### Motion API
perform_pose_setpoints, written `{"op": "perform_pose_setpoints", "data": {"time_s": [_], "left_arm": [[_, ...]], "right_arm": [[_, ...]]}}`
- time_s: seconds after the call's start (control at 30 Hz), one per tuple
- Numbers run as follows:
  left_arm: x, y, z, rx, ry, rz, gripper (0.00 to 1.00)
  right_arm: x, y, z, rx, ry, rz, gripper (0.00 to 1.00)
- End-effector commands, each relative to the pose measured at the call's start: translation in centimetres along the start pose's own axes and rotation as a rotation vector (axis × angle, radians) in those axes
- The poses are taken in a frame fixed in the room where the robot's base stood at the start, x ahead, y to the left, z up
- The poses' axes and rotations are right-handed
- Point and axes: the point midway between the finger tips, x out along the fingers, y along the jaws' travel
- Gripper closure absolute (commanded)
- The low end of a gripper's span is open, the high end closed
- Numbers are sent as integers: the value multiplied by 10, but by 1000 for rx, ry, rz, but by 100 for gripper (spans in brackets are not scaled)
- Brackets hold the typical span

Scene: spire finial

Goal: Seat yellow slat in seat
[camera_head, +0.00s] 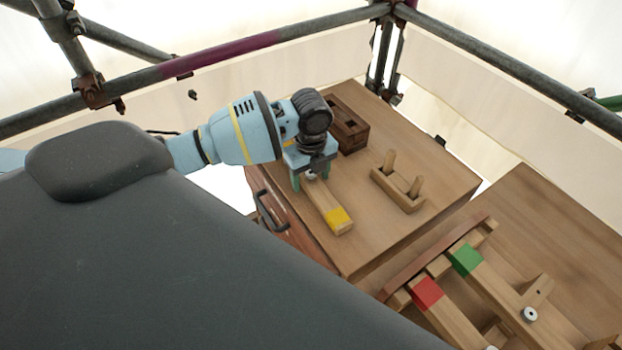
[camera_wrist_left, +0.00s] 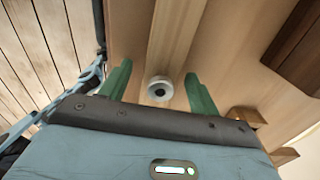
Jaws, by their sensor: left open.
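The yellow slat (camera_head: 329,208) is a wooden bar with a yellow end, lying on the left wooden table top. It also shows in the left wrist view (camera_wrist_left: 176,35), with a round white knob (camera_wrist_left: 159,90) on it. My left gripper (camera_head: 309,186) is over the slat's far end. Its green fingers (camera_wrist_left: 160,88) are open, one on each side of the knob, with gaps between. On the right table, slats with a red end (camera_head: 428,292) and a green end (camera_head: 466,259) lie in a wooden frame with a curved brown rail (camera_head: 436,257). My right gripper does not show.
A wooden holder with two upright pegs (camera_head: 398,190) stands right of the slat. A dark slotted block (camera_head: 346,130) stands behind the gripper. A black drawer handle (camera_head: 270,211) is on the table's front. Scaffold tubes (camera_head: 270,38) run around the back.

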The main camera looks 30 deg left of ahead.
Motion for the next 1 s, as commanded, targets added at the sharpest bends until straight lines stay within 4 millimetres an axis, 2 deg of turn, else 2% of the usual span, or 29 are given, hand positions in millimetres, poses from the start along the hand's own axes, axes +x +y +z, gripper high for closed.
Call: {"op": "perform_pose_setpoints", "data": {"time_s": [0.13,0.5,0.53,0.8,1.0], "left_arm": [[0,0,0,0,0,-1,41],[-1,0,0,0,0,-1,89],[-1,0,0,0,-1,-2,91],[-5,-1,1,0,-1,-3,91],[-34,-1,1,1,-3,-7,91]], "right_arm": [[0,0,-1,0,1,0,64],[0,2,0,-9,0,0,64],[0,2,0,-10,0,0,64],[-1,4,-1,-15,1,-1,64],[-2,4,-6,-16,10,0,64]]}}
